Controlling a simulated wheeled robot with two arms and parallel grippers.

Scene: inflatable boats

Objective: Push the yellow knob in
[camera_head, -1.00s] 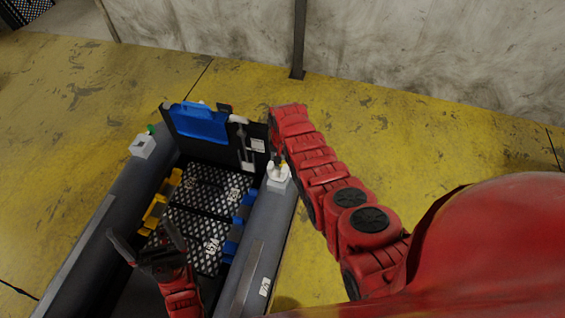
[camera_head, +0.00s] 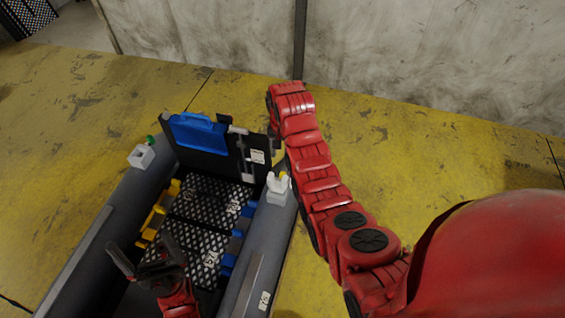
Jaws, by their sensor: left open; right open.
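The small yellow knob (camera_head: 284,176) sits on a white fitting (camera_head: 276,196) on top of the boat's right tube. My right arm reaches up past the fitting, and its gripper (camera_head: 274,140) hangs above and slightly behind the knob, apart from it. Its dark fingers are small and partly hidden by the wrist; it is open and holds nothing that I can see. My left gripper (camera_head: 143,250) is open and empty over the boat's floor, far from the knob.
The grey boat (camera_head: 250,245) has a black transom (camera_head: 205,160) with a blue pad (camera_head: 197,133). A white fitting with a green knob (camera_head: 141,156) is on the left tube. Yellow (camera_head: 155,215) and blue (camera_head: 236,240) parts line the black grated floor. Yellow ground surrounds the boat.

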